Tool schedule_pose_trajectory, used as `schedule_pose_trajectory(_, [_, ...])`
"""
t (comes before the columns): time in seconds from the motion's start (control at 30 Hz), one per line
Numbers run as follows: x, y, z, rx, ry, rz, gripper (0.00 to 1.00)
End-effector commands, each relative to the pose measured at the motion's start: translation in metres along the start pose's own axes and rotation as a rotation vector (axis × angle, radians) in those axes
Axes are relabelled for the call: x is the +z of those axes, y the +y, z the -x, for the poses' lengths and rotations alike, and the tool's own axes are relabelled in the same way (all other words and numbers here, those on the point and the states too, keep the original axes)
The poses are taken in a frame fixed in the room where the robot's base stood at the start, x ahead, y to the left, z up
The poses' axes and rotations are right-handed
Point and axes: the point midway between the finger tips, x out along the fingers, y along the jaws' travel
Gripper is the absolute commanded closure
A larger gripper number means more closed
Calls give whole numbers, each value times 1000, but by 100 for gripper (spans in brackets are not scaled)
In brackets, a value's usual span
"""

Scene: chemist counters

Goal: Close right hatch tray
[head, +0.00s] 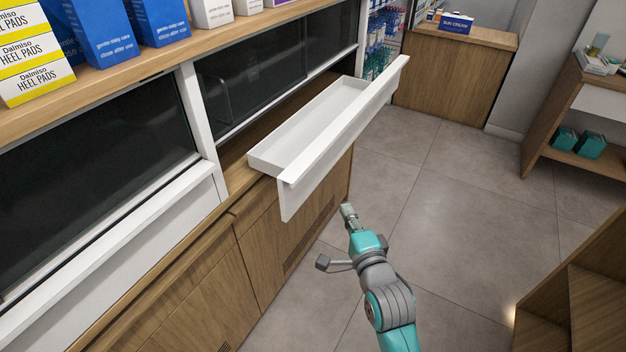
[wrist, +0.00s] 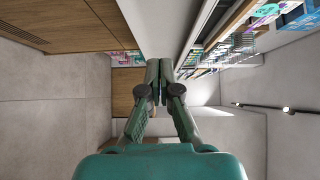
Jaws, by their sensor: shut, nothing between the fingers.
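The white hatch tray (head: 340,128) juts out from the counter's right hatch in the head view, pulled out over the floor side. It is empty inside, with a tall white front panel facing the aisle. My gripper (head: 347,210) is shut and empty, below and to the right of the tray's near end, apart from it in the picture. In the wrist view my gripper (wrist: 158,65) shows its fingers together with nothing between them.
The wooden counter (head: 245,265) with dark glass runs along the left. Boxes of heel pads (head: 30,55) stand on its top shelf. A wooden shelf unit (head: 585,285) stands at the lower right. The tiled floor (head: 450,200) between is clear.

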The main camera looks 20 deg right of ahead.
Motion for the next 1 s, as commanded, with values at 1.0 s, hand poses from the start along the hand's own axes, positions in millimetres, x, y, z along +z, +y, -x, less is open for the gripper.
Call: schedule_pose_trajectory(1.0, [24,-2,-126,-2,-1,-7,100])
